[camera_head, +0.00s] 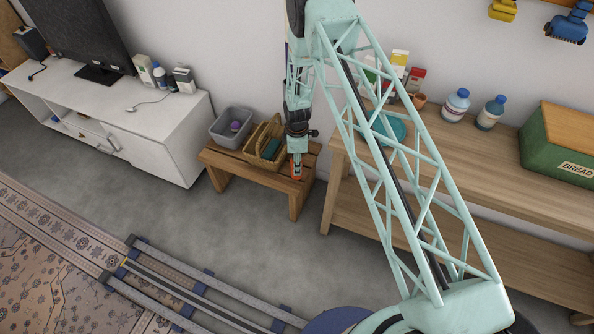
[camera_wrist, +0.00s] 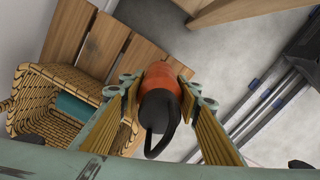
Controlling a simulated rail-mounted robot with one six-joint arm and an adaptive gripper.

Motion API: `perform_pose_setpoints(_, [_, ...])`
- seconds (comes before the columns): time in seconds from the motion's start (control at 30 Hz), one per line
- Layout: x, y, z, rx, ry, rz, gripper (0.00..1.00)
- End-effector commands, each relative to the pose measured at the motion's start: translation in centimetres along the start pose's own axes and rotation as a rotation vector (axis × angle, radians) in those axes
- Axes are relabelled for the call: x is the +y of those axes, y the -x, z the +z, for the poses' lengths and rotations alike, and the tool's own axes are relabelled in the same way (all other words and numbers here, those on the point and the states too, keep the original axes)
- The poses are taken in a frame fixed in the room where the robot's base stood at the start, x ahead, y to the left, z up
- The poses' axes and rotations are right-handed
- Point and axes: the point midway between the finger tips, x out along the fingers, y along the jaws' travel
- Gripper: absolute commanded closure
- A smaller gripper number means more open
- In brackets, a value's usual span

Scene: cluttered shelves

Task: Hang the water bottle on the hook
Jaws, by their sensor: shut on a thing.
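The water bottle (camera_wrist: 158,80) is orange with a black cap and a black carry loop. In the wrist view it is between the two fingers of my gripper (camera_wrist: 163,112), which is shut on it. The cap and loop face the wrist camera. In the head view my gripper (camera_head: 297,152) is over the right end of a low wooden bench, with a small orange part of the bottle (camera_head: 296,172) showing below. I cannot tell whether the bottle touches the bench. I cannot make out a hook in either view.
A grey bin (camera_head: 232,128) and a wicker basket (camera_head: 262,146) stand on the slatted bench (camera_head: 218,156), left of my gripper. A wooden shelf (camera_head: 470,160) with bottles and a green bread box (camera_head: 560,145) is to the right. A white cabinet (camera_head: 150,125) stands left.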

Motion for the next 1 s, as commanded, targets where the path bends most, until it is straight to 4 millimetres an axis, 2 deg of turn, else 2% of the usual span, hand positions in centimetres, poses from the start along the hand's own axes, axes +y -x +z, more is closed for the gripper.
perform_pose_setpoints(0.3, [0.0,-3.4,0.0,0.000,0.000,0.000,0.84])
perform_pose_setpoints(0.93, [0.0,-4.2,0.0,0.000,0.000,0.000,0.84])
perform_pose_setpoints(0.97, [0.0,-4.2,0.0,0.000,0.000,0.000,0.69])
perform_pose_setpoints(1.0, [0.0,-4.1,0.0,0.000,0.000,0.000,0.65])
